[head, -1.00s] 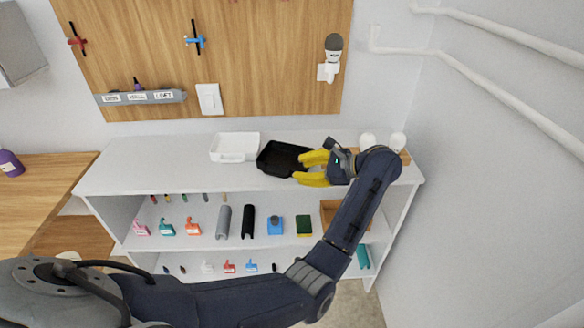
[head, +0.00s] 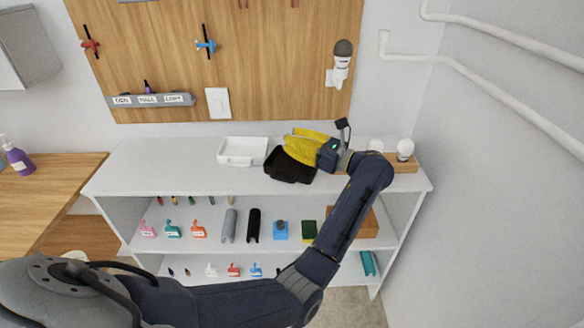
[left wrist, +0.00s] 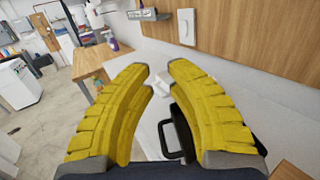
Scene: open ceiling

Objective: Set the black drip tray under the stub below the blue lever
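The black drip tray (head: 290,168) lies on the white shelf top, right of a white tray. My left gripper (head: 288,141), with yellow fingers, is over the tray's back right part and hides some of it. In the left wrist view the fingers (left wrist: 157,70) are spread apart, and the black tray (left wrist: 176,150) shows between and behind them, partly covered by the right finger. I cannot see it gripped. The blue lever (head: 206,45) is on the wooden wall panel, left of the tray and higher. I cannot make out a distinct stub below it. My right gripper is not in view.
The white tray (head: 242,151) is just left of the black one. White bulbs (head: 404,150) stand in a wooden holder at right. A red lever (head: 89,45), a labelled grey rail (head: 150,100) and a lamp socket (head: 340,65) are on the panel. The shelf top's left is clear.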

